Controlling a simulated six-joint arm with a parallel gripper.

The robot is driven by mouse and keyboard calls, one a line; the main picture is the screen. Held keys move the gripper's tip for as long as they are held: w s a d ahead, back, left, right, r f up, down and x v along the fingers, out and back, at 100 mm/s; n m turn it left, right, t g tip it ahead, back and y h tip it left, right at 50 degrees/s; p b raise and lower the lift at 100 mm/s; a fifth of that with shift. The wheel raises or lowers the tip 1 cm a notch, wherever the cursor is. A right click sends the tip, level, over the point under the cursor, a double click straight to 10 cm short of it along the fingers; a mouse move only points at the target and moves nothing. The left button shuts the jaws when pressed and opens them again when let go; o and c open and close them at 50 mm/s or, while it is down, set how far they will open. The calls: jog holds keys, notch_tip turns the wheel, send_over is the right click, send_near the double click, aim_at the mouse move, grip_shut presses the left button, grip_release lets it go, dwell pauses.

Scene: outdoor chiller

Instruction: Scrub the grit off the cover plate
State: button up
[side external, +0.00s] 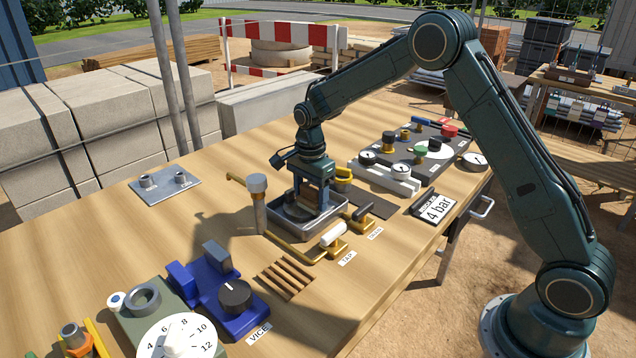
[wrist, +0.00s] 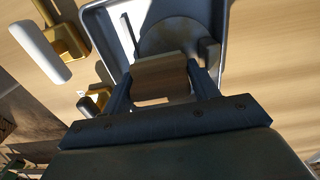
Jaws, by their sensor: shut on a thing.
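The cover plate (wrist: 172,34) is a round grey-brown disc lying in a shallow metal basin (wrist: 97,32). Its surface looks dull and blotchy; grit cannot be told apart from shadow. In the side view the basin (side external: 276,229) stands mid-bench, and the plate (side external: 296,213) shows partly behind my gripper. My gripper (side external: 314,207) points down into the basin. In the wrist view my gripper (wrist: 163,84) is shut on a brown wooden block, seemingly a brush (wrist: 160,72), over the near part of the plate. Any bristles, and whether they touch the plate, are hidden.
A post with a grey cap (side external: 258,190) stands at the basin's left. A white-handled tap lever (side external: 333,236) and a dark-handled drain lever (side external: 362,212) sit along its near right. A slatted wooden rack (side external: 286,279) and blue vice (side external: 222,285) are nearer; bare bench lies left.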

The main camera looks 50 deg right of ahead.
jog(key=shift+s+d+f, duration=0.1)
jog(key=shift+d+f, duration=0.1)
jog(key=shift+d, duration=0.4)
jog(key=shift+a, duration=0.1)
jog(key=shift+a, duration=1.8)
jog(key=shift+d+f, duration=0.1)
jog(key=shift+d, duration=1.8)
